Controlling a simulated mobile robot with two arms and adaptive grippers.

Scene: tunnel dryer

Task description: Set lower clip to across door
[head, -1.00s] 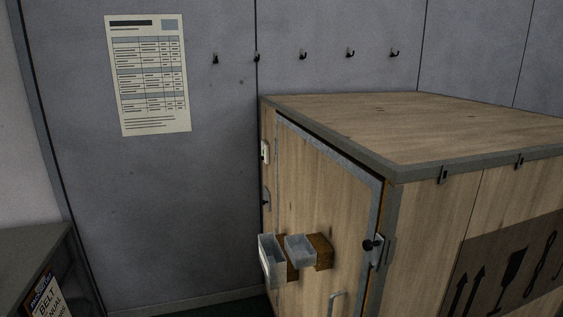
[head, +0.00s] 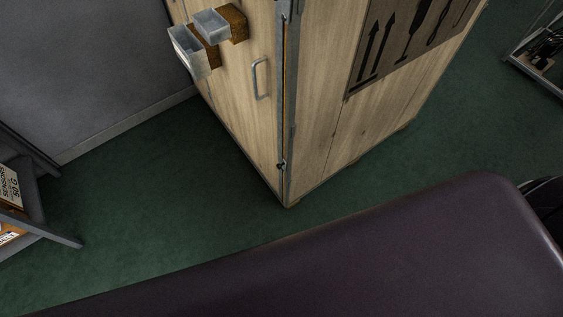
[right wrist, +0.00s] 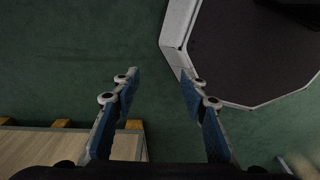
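The wooden crate (head: 330,130) stands on the green floor, its corner towards me. Its door (head: 230,100) is the left face, with a metal handle (head: 261,80), and looks shut. The lower clip (head: 282,166) is a small dark piece at the door's right edge, low near the crate's bottom corner. It is too small to tell which way it is turned. My right gripper (right wrist: 160,74) is open and empty over the floor in the right wrist view. A wooden surface (right wrist: 40,145) shows at that view's lower left. My left gripper is not in view.
Two small grey bins (head: 190,52) on brown blocks stick out from the door's upper part. A dark shelf unit (head: 45,210) stands at the left, and a rack (head: 540,50) at the upper right. Green floor (head: 150,190) is clear before the door.

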